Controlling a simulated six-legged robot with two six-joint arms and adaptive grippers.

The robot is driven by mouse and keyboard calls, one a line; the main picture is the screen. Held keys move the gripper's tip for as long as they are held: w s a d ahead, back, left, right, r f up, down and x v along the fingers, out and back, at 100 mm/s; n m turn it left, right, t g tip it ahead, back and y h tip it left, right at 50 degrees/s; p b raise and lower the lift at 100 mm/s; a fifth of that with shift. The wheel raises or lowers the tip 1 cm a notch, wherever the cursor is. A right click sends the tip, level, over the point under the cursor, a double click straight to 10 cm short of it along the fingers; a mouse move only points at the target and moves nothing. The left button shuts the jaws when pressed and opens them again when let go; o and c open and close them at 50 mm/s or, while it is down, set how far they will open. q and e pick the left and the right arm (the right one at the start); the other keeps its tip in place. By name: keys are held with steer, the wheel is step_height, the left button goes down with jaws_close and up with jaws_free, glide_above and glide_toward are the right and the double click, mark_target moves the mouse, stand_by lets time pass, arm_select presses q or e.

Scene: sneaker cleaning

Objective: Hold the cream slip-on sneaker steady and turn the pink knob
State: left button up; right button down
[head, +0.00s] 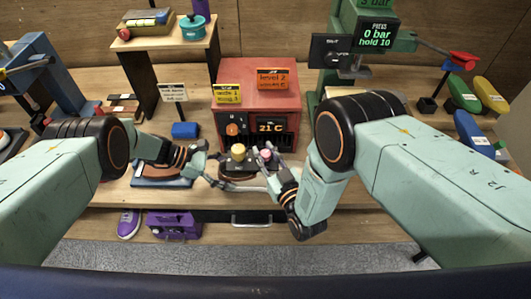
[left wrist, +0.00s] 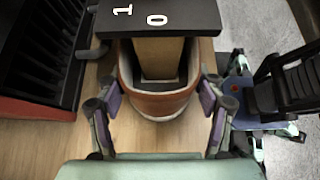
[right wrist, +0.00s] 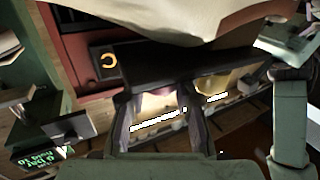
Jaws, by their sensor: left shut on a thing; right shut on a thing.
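The cream slip-on sneaker (head: 244,187) sits on the table in front of the red machine, below a dark bar with two knobs, partly hidden by my grippers. In the left wrist view its heel end (left wrist: 160,105) looks brown with a pale lower rim, around a tan post. My left gripper (head: 220,176) is shut on this end, one finger on each side. The pink knob (head: 265,154) stands on the bar, right of a yellow knob (head: 238,150). My right gripper (head: 270,166) is shut on the pink knob, which shows pinkish between the fingers (right wrist: 157,104).
The red machine (head: 257,98) stands close behind, reading 21 C. A green press (head: 358,40) stands at back right. A blue block (head: 185,130) and another shoe (head: 160,169) on a blue mat lie left. Purple items (head: 175,224) are below the table's front edge.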

stand_by(0.3)
steer(key=c, duration=1)
jaws_free()
steer(key=v, duration=1.2)
steer(key=shift+s+a, duration=0.1)
steer(key=shift+a, duration=0.05)
arm_select(q)
steer(key=o, duration=1.5)
